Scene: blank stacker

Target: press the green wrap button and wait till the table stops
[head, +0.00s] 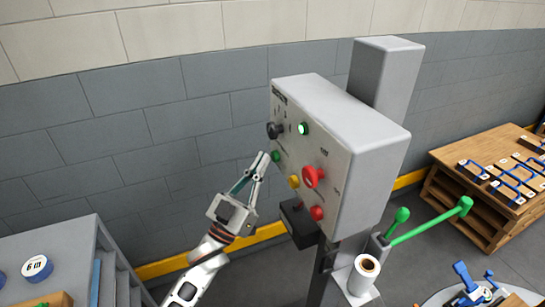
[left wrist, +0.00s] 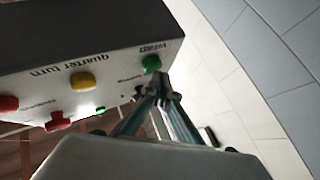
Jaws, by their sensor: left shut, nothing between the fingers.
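The green wrap button (head: 276,156) is on the face of a grey control box (head: 352,125), left of the yellow button. In the left wrist view the green button (left wrist: 151,63) sits beside an upside-down label. My left gripper (head: 264,156) is shut and empty, its fingertips right at the green button. In the left wrist view the fingertips (left wrist: 166,78) lie close beside the button; I cannot tell whether they touch it. A green lamp (head: 303,128) on the panel is lit. A round table (head: 435,299) shows partly at the lower right; its motion cannot be told.
A yellow button (head: 294,182), a red mushroom button (head: 313,177), a red button (head: 317,213) and a black knob (head: 274,130) are nearby on the panel. A green-handled lever (head: 430,226) and a film roll (head: 363,275) stand right.

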